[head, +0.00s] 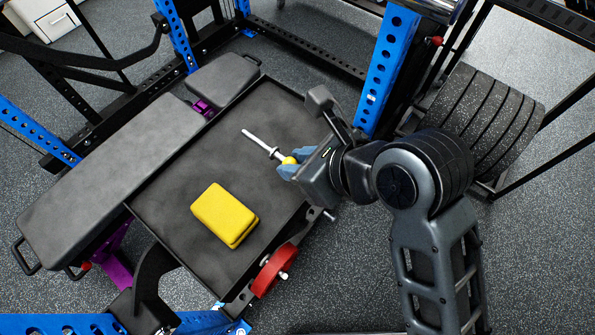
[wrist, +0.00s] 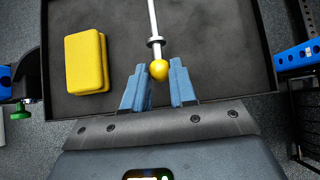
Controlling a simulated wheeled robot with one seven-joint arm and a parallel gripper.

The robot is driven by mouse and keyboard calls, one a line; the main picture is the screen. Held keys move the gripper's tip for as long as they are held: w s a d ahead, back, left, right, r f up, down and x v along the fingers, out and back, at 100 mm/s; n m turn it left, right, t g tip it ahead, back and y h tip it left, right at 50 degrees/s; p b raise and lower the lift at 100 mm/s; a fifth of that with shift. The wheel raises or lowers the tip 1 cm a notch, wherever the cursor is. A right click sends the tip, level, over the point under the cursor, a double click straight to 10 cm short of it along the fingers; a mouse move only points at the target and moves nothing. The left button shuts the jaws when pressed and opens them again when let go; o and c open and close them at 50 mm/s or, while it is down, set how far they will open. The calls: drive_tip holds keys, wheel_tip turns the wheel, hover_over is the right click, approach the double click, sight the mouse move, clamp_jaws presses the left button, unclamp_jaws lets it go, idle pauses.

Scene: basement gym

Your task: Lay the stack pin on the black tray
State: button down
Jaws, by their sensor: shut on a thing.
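The stack pin (head: 259,143) is a thin silver rod with a collar and a yellow ball end. My gripper (head: 287,167) has blue fingers and is shut on the pin at its yellow end. In the wrist view the pin (wrist: 153,20) points away from my gripper (wrist: 158,85), its yellow ball between the fingertips. The black tray (head: 172,247) has a raised rim and lies below the pin; its rim also shows in the wrist view (wrist: 270,50). I cannot tell whether the pin touches the tray floor.
A yellow block (head: 225,213) lies on the tray, left of my gripper in the wrist view (wrist: 87,62). A grey bench (head: 105,175) runs along the tray's left side. A blue rack upright (head: 388,70) and black weight plates (head: 480,120) stand to the right. The tray's middle is clear.

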drive_tip(key=shift+f, duration=2.25)
drive_tip(key=shift+s+f, duration=0.2)
drive_tip(key=shift+f, duration=0.35)
drive_tip(key=c, duration=0.9)
unclamp_jaws()
drive_tip(key=shift+s+f, duration=0.1)
drive_tip(key=shift+f, duration=0.1)
drive_tip(key=shift+a+r, duration=0.15)
drive_tip(key=shift+r, duration=0.15)
drive_tip(key=v, duration=1.3)
drive_tip(key=shift+w+a+r+p, duration=0.15)
drive_tip(key=shift+w+r+p, duration=0.2)
drive_tip(key=shift+w, duration=0.1)
